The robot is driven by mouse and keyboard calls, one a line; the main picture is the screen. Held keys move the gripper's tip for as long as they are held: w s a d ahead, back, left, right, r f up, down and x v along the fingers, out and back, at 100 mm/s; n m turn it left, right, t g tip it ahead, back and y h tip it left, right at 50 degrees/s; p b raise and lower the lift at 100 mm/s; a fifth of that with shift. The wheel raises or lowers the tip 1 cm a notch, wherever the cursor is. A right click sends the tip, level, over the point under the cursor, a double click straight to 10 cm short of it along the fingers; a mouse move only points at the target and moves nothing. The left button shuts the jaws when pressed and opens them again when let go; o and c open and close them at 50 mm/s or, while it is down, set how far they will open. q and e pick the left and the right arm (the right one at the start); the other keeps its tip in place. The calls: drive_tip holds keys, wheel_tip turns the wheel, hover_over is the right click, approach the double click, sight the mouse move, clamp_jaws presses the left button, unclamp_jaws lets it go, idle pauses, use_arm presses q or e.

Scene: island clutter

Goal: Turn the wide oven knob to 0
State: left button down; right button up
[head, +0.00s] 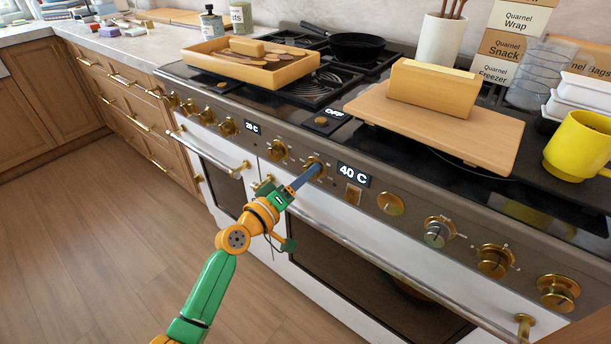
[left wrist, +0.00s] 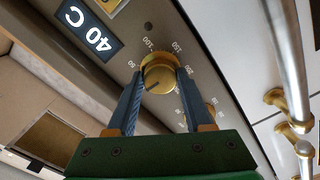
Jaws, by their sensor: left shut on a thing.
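The wide oven knob (head: 315,164) is a round brass knob on the oven's front panel, just left of a display (head: 353,175) reading 40 C. In the head view my left gripper (head: 312,171) reaches it from below and covers part of it. In the left wrist view the fingers stand on both sides of the knob (left wrist: 158,72), shut on it. A dark line on the knob's face points to the lower left. Printed numbers, including 50, 100 and 150, ring it; some are too small to read. The display (left wrist: 88,29) also shows there. My right gripper is not in view.
Several other brass knobs line the panel, one (head: 278,150) just to the left. A long handle rail (head: 380,270) crosses the wide oven door below. On the cooktop are a wooden tray (head: 215,76), a pan (head: 356,45) and a wooden board (head: 490,148). The floor at left is clear.

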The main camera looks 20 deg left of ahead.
use_arm(q)
drive_tip(key=shift+r, duration=0.1)
drive_tip(key=shift+c, duration=1.4)
unclamp_jaws()
drive_tip(key=v, duration=0.7)
